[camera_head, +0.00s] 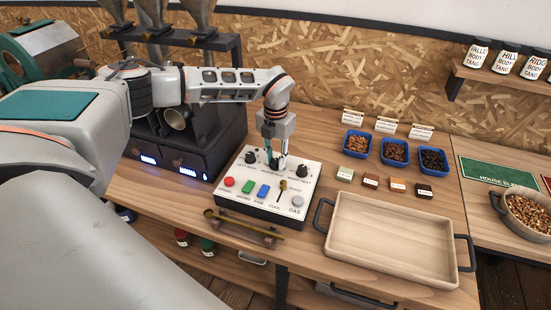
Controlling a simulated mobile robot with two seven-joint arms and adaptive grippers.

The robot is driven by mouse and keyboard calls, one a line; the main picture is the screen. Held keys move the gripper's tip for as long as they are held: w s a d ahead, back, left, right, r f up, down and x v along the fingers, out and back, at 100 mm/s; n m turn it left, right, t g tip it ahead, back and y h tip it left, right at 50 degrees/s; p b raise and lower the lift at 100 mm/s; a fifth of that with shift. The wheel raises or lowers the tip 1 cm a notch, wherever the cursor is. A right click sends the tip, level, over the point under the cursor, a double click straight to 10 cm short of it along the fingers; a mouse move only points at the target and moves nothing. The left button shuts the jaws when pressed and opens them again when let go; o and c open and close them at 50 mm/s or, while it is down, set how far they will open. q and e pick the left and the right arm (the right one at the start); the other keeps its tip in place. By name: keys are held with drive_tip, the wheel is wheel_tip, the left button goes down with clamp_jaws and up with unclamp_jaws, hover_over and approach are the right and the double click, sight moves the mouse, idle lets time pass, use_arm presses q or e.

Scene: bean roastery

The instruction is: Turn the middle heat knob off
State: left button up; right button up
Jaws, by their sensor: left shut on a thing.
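A white control panel (232,186) sits on the wooden bench with heat knobs along its back row. The left heat knob (251,157) and the right heat knob (302,171) are dark and stand clear on either side. My left gripper (276,164) points down at the middle of that row. It is shut on the middle heat knob, which is mostly hidden by the fingers, so its pointer setting cannot be read. My right gripper is not in view.
A wooden tray (334,250) and blue bean bowls (357,144) stand to the right.

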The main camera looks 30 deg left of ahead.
sight(276, 160)
use_arm(q)
drive_tip(key=n, duration=0.5)
drive_tip(key=shift+n, duration=0.4)
drive_tip(key=n, duration=0.4)
drive_tip(key=shift+n, duration=0.8)
drive_tip(key=o, duration=1.1)
wheel_tip(276, 160, up, 12)
drive_tip(key=shift+r, duration=0.1)
